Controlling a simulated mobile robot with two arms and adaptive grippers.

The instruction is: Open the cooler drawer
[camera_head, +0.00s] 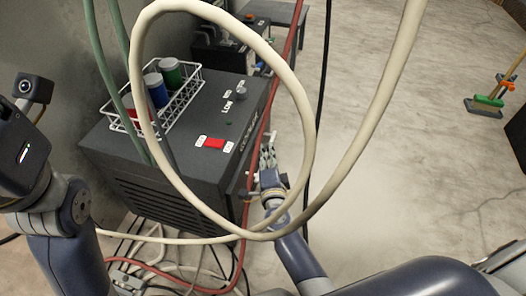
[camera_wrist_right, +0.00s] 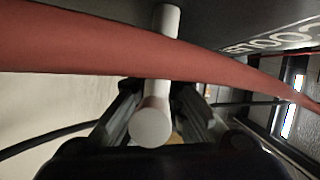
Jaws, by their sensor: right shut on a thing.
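The cooler (camera_head: 185,135) is a dark grey box with a slatted side, left of centre in the head view. Its lettering also shows at the top right of the right wrist view. My right gripper (camera_head: 267,160) is at the cooler's right-hand face. In the right wrist view, a white round bar (camera_wrist_right: 151,125), which looks like the drawer handle, lies between the fingers of my right gripper (camera_wrist_right: 155,105), and they are shut on it. I cannot see a drawer gap. My left arm is at the left edge; its fingers are out of view.
A red hose (camera_wrist_right: 90,45) crosses just in front of the bar. A cream hose (camera_head: 305,100) loops before the head camera. A white wire rack (camera_head: 185,108) with several canisters stands on the cooler. Floor right of the cooler is mostly clear; cables lie below it.

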